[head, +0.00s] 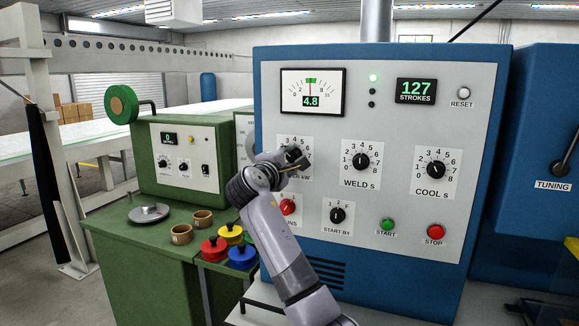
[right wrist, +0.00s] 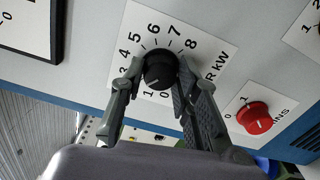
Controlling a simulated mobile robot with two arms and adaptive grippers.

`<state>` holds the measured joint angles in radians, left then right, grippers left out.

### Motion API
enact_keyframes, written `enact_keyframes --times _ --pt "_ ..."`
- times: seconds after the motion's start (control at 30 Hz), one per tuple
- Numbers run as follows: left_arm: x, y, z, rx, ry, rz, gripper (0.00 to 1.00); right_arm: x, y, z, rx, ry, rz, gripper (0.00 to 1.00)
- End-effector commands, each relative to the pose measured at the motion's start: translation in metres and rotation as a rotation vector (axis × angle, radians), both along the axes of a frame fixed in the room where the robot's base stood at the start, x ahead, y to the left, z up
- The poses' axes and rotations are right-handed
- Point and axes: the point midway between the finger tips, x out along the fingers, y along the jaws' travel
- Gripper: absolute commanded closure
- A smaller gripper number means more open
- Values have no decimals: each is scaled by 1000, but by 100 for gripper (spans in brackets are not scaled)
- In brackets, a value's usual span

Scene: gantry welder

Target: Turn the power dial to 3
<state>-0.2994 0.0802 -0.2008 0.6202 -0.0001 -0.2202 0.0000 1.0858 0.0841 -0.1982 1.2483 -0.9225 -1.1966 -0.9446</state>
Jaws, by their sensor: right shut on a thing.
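The power dial (right wrist: 159,70) is a round black knob on a white scale plate lettered in part "R kW". In the right wrist view its light pointer mark lies on the lower side, toward the low numbers; the exact number is hard to tell. My right gripper (right wrist: 157,82) is shut on the dial, one finger on each side. In the head view the right gripper (head: 294,159) covers most of the dial and part of its scale plate (head: 298,140). My left gripper is not in view.
The weld dial (head: 361,161) and cool dial (head: 437,169) are to the right. A red INS knob (head: 288,207) and start-by dial (head: 337,214) sit below. The meter (head: 311,93) reads 4.8. A green bench (head: 130,250) stands left.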

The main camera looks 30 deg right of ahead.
Motion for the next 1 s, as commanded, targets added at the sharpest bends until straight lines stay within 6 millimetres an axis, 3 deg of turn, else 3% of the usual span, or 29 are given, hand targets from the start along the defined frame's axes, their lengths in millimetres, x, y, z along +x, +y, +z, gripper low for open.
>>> enact_keyframes --times 0.4,1.0 --pt "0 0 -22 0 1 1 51 0 0 -4 189 -206 0 99" --pt "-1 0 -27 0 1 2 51 0 0 -4 251 -271 -3 99"
